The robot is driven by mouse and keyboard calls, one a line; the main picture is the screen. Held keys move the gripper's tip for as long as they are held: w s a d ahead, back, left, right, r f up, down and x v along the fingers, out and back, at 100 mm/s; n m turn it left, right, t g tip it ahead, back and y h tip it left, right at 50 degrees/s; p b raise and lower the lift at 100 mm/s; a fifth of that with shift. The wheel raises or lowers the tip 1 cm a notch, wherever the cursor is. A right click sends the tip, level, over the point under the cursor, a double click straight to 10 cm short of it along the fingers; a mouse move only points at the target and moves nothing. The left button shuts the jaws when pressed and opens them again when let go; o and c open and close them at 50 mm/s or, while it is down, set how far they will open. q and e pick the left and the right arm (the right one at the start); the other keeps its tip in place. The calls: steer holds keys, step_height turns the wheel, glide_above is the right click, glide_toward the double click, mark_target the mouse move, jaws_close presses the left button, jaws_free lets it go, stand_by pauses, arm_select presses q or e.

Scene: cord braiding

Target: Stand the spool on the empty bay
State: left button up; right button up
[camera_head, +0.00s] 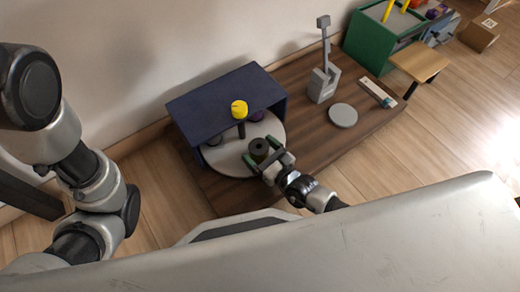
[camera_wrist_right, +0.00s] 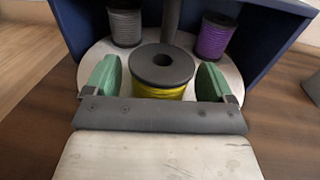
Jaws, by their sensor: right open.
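A spool of yellow cord with a dark flange (camera_head: 259,146) stands upright near the front edge of a round light turntable (camera_head: 227,157). In the right wrist view the spool (camera_wrist_right: 162,72) sits between the green fingers of my right gripper (camera_wrist_right: 158,80). The gripper is open, with a visible gap on both sides of the spool. In the head view the right gripper (camera_head: 263,153) reaches in from the lower right. A grey spool (camera_wrist_right: 125,27) and a purple spool (camera_wrist_right: 215,36) stand farther back on the turntable. I cannot tell which spot is the empty bay.
A dark blue hood (camera_head: 205,105) covers the turntable's back. A dark post with a yellow knob (camera_head: 239,108) rises near its middle. Right of it are a grey upright device (camera_head: 323,84), a grey disc (camera_head: 343,116) and a green bin (camera_head: 369,45). My left arm is at the left.

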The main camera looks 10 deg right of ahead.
steer(key=shift+s+d+r, duration=0.15)
steer(key=shift+s+r, duration=0.05)
steer(key=shift+s, duration=0.05)
steer(key=p+v, duration=0.4)
steer(key=v, duration=0.6)
steer(key=shift+s+d, duration=0.15)
steer(key=shift+s, duration=0.15)
steer(key=shift+s+d+f, duration=0.1)
steer(key=shift+s+d, duration=0.1)
steer(key=shift+s, duration=0.15)
